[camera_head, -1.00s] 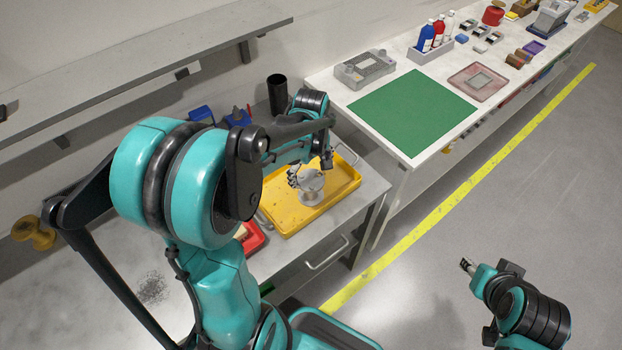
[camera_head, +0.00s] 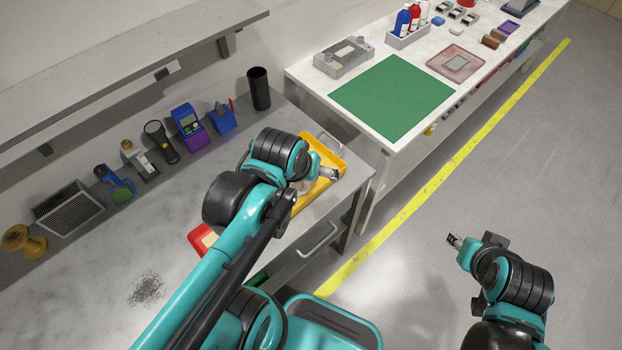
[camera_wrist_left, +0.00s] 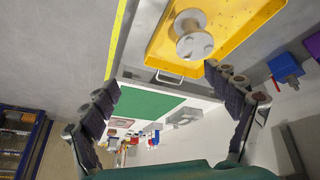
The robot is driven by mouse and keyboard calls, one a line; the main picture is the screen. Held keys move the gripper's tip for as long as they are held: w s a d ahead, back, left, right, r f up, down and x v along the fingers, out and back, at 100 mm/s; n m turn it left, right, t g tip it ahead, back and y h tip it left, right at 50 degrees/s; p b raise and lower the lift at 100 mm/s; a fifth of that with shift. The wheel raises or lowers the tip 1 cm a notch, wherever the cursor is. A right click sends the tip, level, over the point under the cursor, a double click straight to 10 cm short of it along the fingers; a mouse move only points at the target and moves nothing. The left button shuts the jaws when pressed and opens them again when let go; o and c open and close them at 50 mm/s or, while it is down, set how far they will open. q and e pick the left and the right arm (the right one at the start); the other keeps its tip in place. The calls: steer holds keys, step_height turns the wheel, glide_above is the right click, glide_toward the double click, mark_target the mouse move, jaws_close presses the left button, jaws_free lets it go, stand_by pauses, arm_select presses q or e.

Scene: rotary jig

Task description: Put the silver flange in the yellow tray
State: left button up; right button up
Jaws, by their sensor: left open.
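The silver flange (camera_wrist_left: 194,36) is a spool-shaped piece with a round holed face. In the left wrist view it rests inside the yellow tray (camera_wrist_left: 162,45). In the head view my arm covers most of the flange and much of the tray (camera_head: 321,187). My left gripper (camera_wrist_left: 161,80) has its fingers spread with nothing between them. It is clear of the flange; in the head view the gripper (camera_head: 328,173) is over the tray's right side. My right gripper (camera_head: 454,240) hangs over the floor, too small to read its jaws.
A red tray (camera_head: 201,237) lies left of the yellow tray, partly behind my arm. A black cup (camera_head: 259,88), a blue bin (camera_head: 222,118) and several tools line the bench's back. A white table with a green mat (camera_head: 393,97) stands at the upper right.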

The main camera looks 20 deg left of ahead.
arm_select(q)
steer(key=s+m, duration=0.1)
steer(key=d+m+t, duration=0.1)
steer(key=shift+s+d+f+m+t, duration=0.15)
steer(key=shift+s+d+m+t, duration=0.15)
steer(key=shift+s+m, duration=0.1)
steer(key=shift+w, duration=0.1)
